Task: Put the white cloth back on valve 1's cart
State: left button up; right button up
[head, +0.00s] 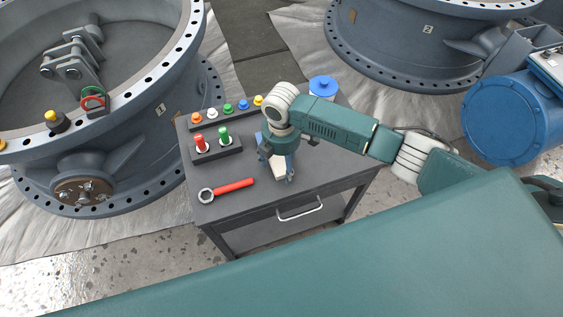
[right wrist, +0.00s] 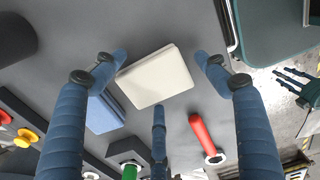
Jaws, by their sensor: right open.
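The white cloth (right wrist: 157,76) is a folded, pale pad on the dark grey cart top (head: 240,168). It lies between the spread fingers of my right gripper (right wrist: 158,82), which is open with its fingers apart from the cloth. In the head view the right gripper (head: 277,170) points down over the cart and mostly hides the cloth. The cart stands beside valve 1 (head: 165,150), which bears a tag "1". At the right edge of the right wrist view, what looks like my left gripper (right wrist: 297,85) shows small; its opening is unclear.
A blue folded cloth (right wrist: 104,112) lies beside the white one. A red-handled wrench (head: 233,187), red and green plugs (head: 198,141) on a block, a row of coloured knobs (head: 228,109) and a blue flanged part (head: 323,85) also occupy the cart. Valve 2 (head: 410,65) stands behind.

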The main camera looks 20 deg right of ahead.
aim_at(281, 165)
notch_tip(281, 165, up, 12)
jog(key=shift+r, duration=0.15)
dwell(0.3)
dwell(0.4)
